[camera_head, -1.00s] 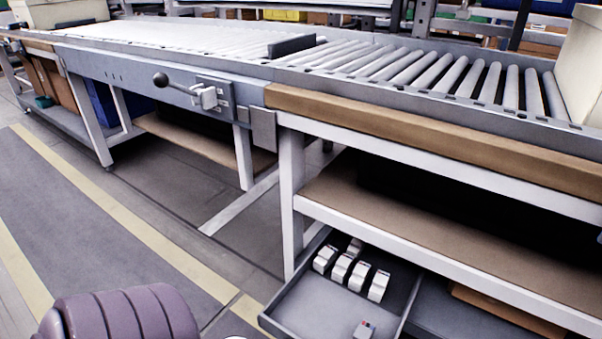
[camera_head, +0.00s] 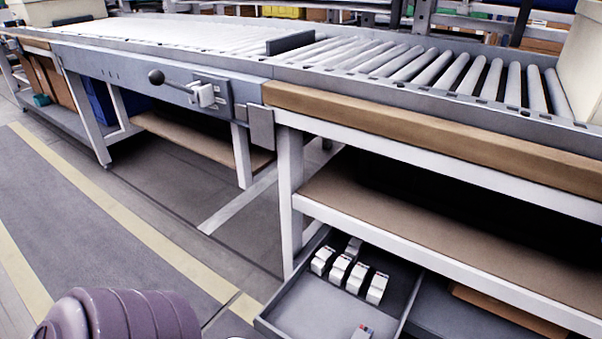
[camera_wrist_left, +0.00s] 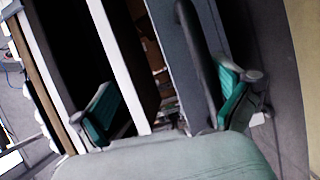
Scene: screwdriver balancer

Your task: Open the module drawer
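The module drawer (camera_head: 289,304) is pulled out below the lower shelf at the bottom of the head view. Its grey tray shows several white modules (camera_head: 349,270) and one small module with a red mark (camera_head: 362,332). My left gripper (camera_wrist_left: 165,104) is open, with green-padded fingers wide apart in the left wrist view. A dark bar, which looks like a handle (camera_wrist_left: 192,42), runs along a grey panel (camera_wrist_left: 172,40) and lies between the fingers, close to the right-hand pad. I cannot tell whether they touch. The left gripper is outside the head view. My right gripper is not in view.
A roller conveyor table (camera_head: 440,115) with a wooden edge stands above the drawer. A white leg (camera_head: 290,200) rises beside the drawer's left. A black-knobbed lever (camera_head: 157,77) sticks out from the table's side. The floor (camera_head: 120,220) at the left is clear.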

